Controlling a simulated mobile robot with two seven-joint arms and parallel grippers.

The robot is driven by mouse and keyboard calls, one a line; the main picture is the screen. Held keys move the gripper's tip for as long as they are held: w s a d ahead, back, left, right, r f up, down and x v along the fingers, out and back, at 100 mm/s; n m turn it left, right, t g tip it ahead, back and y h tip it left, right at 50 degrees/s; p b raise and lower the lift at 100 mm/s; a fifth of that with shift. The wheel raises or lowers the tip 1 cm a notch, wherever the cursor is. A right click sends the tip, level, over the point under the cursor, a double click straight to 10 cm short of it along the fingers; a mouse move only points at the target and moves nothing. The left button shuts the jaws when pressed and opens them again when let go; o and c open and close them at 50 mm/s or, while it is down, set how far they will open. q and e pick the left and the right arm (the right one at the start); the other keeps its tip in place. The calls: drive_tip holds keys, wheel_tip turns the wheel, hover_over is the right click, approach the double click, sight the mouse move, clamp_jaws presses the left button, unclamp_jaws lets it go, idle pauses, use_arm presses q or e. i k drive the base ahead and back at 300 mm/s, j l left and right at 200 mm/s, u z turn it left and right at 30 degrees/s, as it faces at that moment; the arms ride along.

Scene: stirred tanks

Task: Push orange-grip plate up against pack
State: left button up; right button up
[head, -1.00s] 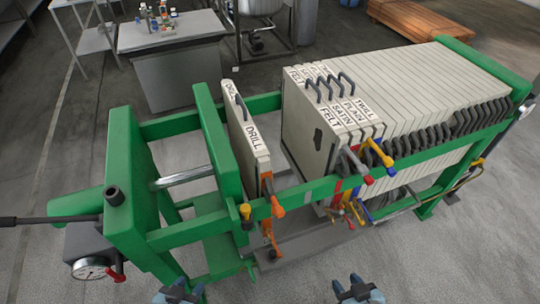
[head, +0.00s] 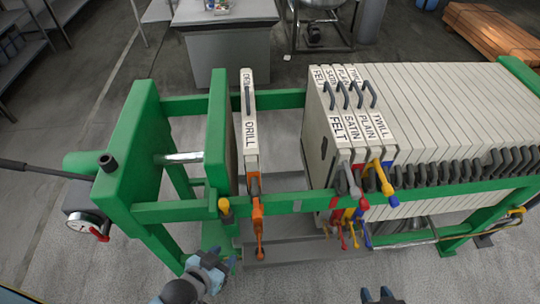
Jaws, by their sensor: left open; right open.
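The orange-grip plate (head: 249,130), labelled DRILL, stands upright between the green rails, close beside the green movable plate (head: 217,125) on its left. Its orange grip (head: 257,215) hangs at the near rail. The pack (head: 440,110) of white plates stands to the right, its nearest plate labelled FELT. A wide gap separates the plate from the pack. My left gripper (head: 215,260) is open and empty, below and in front of the near rail, left of the orange grip. My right gripper (head: 382,295) is open at the bottom edge, partly cut off, touching nothing visible.
The green near rail (head: 290,200) runs between my grippers and the plates. Grey, yellow, red and blue grips (head: 380,175) stick out at the pack's front. A gauge (head: 85,225) sits at the left. Pale floor in front is free.

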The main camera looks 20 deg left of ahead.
sight(252, 166)
drive_tip(key=i+l+u, duration=0.1)
drive_tip(key=l, duration=0.4)
drive_tip(key=i+l+u, duration=0.15)
drive_tip(key=l, duration=0.4)
drive_tip(key=u, duration=0.9)
